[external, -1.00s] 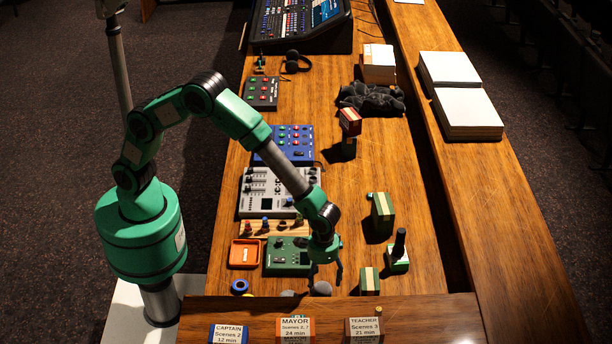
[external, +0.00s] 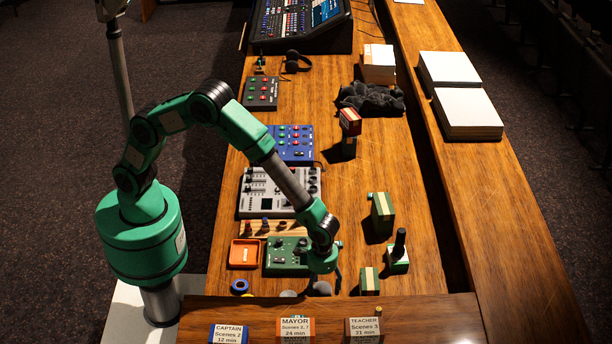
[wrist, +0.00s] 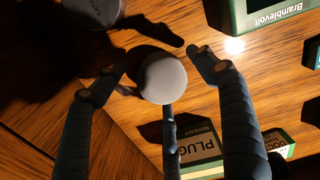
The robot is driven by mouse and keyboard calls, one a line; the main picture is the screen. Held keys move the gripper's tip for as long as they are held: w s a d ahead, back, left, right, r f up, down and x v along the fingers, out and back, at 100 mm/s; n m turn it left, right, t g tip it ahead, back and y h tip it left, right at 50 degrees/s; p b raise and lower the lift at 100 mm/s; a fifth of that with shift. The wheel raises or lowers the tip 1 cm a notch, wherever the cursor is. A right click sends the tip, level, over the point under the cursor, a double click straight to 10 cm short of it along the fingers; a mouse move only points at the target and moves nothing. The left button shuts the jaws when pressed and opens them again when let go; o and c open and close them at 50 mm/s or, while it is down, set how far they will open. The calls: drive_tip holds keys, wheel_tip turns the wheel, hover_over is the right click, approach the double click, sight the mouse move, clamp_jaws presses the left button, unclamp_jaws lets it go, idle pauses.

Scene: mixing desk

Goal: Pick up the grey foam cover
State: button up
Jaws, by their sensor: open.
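The grey foam cover (wrist: 163,78) is a small round grey piece on the wooden desk, between the fingers of my gripper (wrist: 152,72) in the wrist view. The fingers are spread around it, and I see no clear grip on it. In the external view my gripper (external: 326,284) is low over the near end of the desk, and the grey cover (external: 322,288) shows just beneath it, partly hidden by the fingers. A second grey round piece (external: 288,294) lies to its left. A dark round piece (wrist: 92,10) also shows at the top left of the wrist view.
A green device (external: 287,256) and an orange tray (external: 244,254) lie behind and left of my gripper. A blue ring (external: 240,286) is farther left. A green-and-cream box (external: 369,281) stands close on the right. A wooden ledge (external: 260,309) with name cards runs in front.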

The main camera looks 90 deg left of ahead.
sight(322, 285)
drive_tip(key=c, duration=0.8)
drive_tip(key=shift+r, duration=0.15)
wheel_tip(322, 285, up, 10)
drive_tip(key=shift+f+p, duration=0.1)
drive_tip(key=shift+p, duration=0.85)
drive_tip(key=shift+c, duration=0.2)
